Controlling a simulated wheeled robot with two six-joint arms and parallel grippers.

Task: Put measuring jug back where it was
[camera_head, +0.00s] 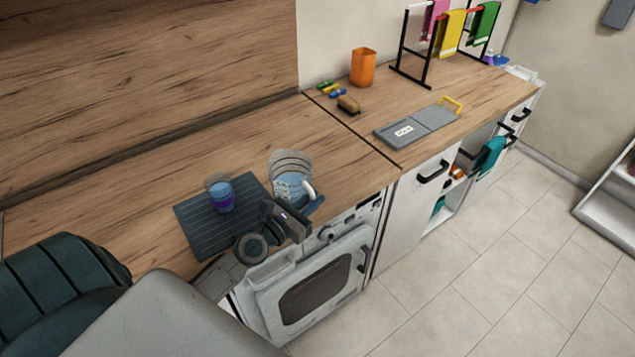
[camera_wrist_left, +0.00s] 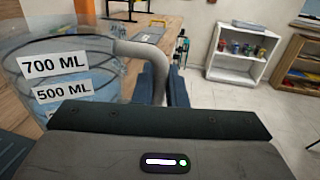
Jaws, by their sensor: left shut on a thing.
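The clear measuring jug (camera_head: 290,166) with blue liquid is at the counter's front edge, above the white oven, in the head view. In the left wrist view the jug (camera_wrist_left: 68,62) fills the left side, upright, with its 700 ML and 500 ML labels facing me. My left gripper (camera_head: 308,197) is shut on its grey handle; the handle also shows between the fingers in the left wrist view (camera_wrist_left: 157,85). Whether the jug's base touches the counter is hard to tell. My right gripper is not in view.
A dark ribbed mat (camera_head: 187,218) lies left of the jug, with a clear cup (camera_head: 220,193) holding purple-blue contents on it. A grey board (camera_head: 432,122), brown sponge (camera_head: 349,104), orange container (camera_head: 363,67) and towel rack (camera_head: 402,45) stand farther right. Bare counter lies behind the jug.

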